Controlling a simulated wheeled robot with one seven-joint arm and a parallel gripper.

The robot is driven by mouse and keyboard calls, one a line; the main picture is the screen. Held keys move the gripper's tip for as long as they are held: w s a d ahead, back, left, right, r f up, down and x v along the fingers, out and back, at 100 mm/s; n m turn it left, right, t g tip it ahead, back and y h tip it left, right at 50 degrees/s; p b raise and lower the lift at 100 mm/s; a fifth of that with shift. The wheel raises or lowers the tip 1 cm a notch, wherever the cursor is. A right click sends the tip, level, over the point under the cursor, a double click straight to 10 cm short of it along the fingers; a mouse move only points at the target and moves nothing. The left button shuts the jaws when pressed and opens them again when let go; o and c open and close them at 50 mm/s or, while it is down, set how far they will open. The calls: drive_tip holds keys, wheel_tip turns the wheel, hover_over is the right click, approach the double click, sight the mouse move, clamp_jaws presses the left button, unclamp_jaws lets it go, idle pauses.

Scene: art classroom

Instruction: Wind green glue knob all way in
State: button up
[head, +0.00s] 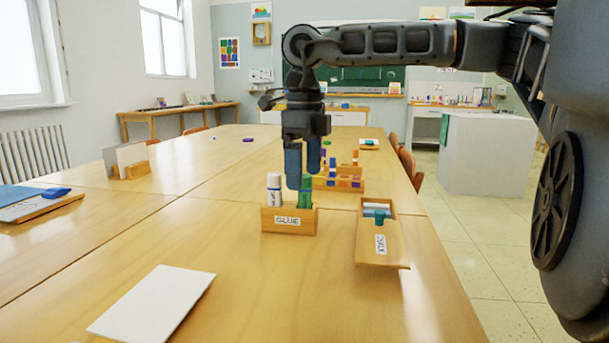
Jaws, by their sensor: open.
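A green glue stick (306,198) stands upright in the wooden box labelled GLUE (289,220). A white glue stick (274,188) stands to its left in the same box. My gripper (303,184) points straight down over the right part of the box, with its fingers at the top of the green stick. The jaws are open. One finger hides part of the stick's upper end, so I cannot tell whether they touch it. The knob cannot be made out.
A wooden box with a sloping lid (382,240) stands to the right of the glue box. A rack of coloured pieces (338,178) is behind. White paper (153,302) lies at the front left. The table front (300,290) is mostly clear.

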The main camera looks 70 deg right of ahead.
drive_tip(key=shift+r+p, duration=1.95)
drive_tip(key=shift+r, duration=1.1)
